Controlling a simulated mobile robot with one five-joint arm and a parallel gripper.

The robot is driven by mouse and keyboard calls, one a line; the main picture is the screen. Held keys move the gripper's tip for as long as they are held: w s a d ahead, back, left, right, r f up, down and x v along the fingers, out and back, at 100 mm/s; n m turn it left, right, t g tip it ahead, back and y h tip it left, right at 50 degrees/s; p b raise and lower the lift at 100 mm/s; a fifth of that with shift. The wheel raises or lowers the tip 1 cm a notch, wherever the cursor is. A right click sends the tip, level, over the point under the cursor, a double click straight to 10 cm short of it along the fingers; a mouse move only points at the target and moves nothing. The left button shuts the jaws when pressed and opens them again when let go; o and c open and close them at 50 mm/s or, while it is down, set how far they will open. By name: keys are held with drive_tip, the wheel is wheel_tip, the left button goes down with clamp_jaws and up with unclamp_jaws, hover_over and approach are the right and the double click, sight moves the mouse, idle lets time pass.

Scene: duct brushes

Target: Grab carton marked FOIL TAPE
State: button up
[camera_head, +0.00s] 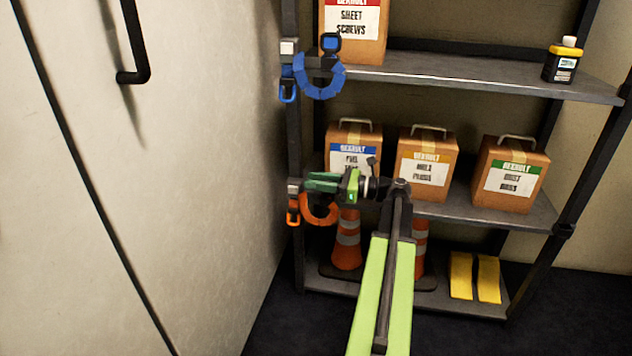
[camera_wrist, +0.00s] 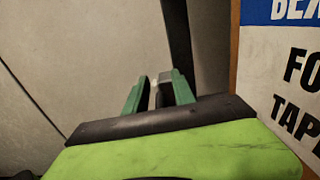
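The carton marked FOIL TAPE (camera_head: 352,139) is a brown box with a blue-banded label and a wire handle on top. It stands at the left end of the middle shelf. In the head view my arm partly covers its lower label. In the wrist view its label (camera_wrist: 290,70) fills the right edge, cut off, with "FO" and "TAP" readable. My gripper (camera_head: 310,182) is in front of the carton's lower left, with its fingers pointing left, past the box. In the wrist view the gripper (camera_wrist: 158,82) shows its green fingers apart, with nothing held between them.
Two similar cartons, yellow-banded (camera_head: 426,165) and green-banded (camera_head: 510,175), stand to the right. Traffic cones (camera_head: 347,240) stand below. A pale door (camera_head: 130,200) lies close on the left.

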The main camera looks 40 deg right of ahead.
drive_tip(key=v, duration=1.2)
drive_tip(key=shift+r, duration=0.1)
